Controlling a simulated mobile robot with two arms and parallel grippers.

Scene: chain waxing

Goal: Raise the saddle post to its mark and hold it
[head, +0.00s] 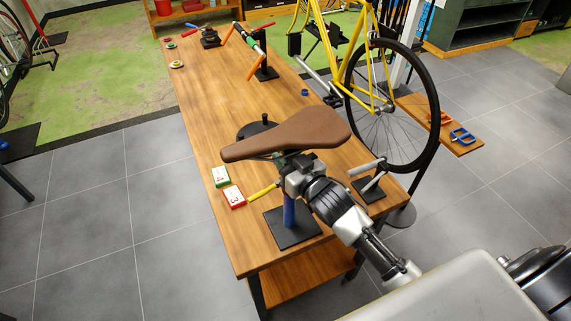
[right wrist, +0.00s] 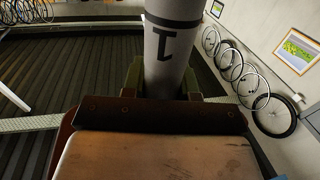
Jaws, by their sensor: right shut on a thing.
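The brown saddle (head: 290,135) sits above a blue upright tube (head: 289,210) on a black square base (head: 292,232) at the near end of the bench. My right gripper (head: 298,172) is under the saddle, shut on the saddle post. In the right wrist view the grey post (right wrist: 172,45) bears a dark mark, and my right gripper's fingers (right wrist: 163,85) lie at both its sides. In the head view the gripper hides most of the post between saddle and tube. My left gripper is not in view.
A small metal stand (head: 370,187) is at the right. A yellow bicycle (head: 362,75) stands along the right edge. The middle of the bench is largely clear.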

